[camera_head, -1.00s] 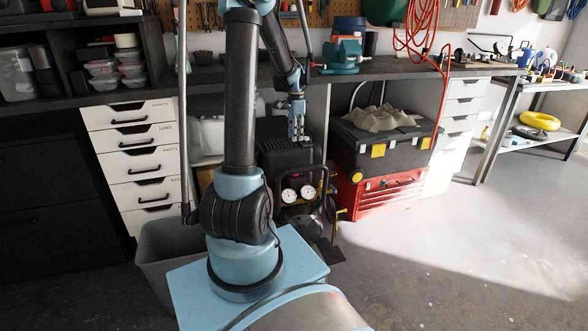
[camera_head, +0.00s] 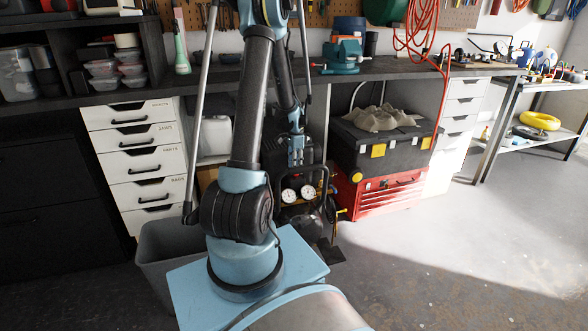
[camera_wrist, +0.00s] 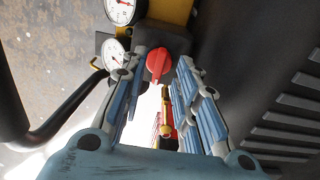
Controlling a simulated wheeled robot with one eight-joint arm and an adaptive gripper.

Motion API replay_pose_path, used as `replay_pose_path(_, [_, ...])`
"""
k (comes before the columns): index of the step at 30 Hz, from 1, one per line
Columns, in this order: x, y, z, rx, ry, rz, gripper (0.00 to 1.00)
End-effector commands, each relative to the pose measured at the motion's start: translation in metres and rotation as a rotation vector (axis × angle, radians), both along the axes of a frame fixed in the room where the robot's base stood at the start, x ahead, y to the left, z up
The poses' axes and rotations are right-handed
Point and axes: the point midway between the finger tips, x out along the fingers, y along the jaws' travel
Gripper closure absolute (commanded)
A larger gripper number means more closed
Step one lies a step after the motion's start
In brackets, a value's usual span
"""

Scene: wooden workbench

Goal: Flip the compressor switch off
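The compressor (camera_head: 272,160) stands under the workbench, a black ribbed body with two white gauges (camera_head: 289,195) and a dark tube frame. In the wrist view, a red switch knob (camera_wrist: 158,63) sits on a black block, close to the gauges (camera_wrist: 116,52). My gripper (camera_head: 296,162) is in front of the compressor, partly hiding it. In the wrist view, my gripper (camera_wrist: 163,58) is open, with its two fingers apart. The red knob shows between the fingertips; I cannot tell whether they touch it. The knob is not clearly visible in the head view.
A black toolbox on a red chest (camera_head: 390,194) stands right of the compressor. White drawers (camera_head: 135,145) and a grey bin (camera_head: 160,245) are at the left. The workbench top (camera_head: 395,68) overhangs the compressor. The floor at right is clear.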

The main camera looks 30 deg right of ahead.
Motion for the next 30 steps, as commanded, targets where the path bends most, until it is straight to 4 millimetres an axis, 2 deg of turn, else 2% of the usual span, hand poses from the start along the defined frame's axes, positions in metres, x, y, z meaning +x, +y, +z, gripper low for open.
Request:
replay_pose_path(6, [0.000, 0.000, -0.015, 0.000, 0.000, 0.000, 0.72])
replay_pose_path(16, [0.000, 0.000, -0.017, 0.000, 0.000, 0.000, 0.72])
replay_pose_path(17, [0.000, 0.000, -0.017, 0.000, 0.000, 0.000, 0.74])
replay_pose_path(20, [0.000, 0.000, -0.017, 0.000, 0.000, 0.000, 0.97])
replay_pose_path(21, [0.000, 0.000, -0.017, 0.000, 0.000, 0.000, 1.00])
replay_pose_path(30, [0.001, 0.000, -0.017, 0.000, -0.001, 0.007, 1.00])
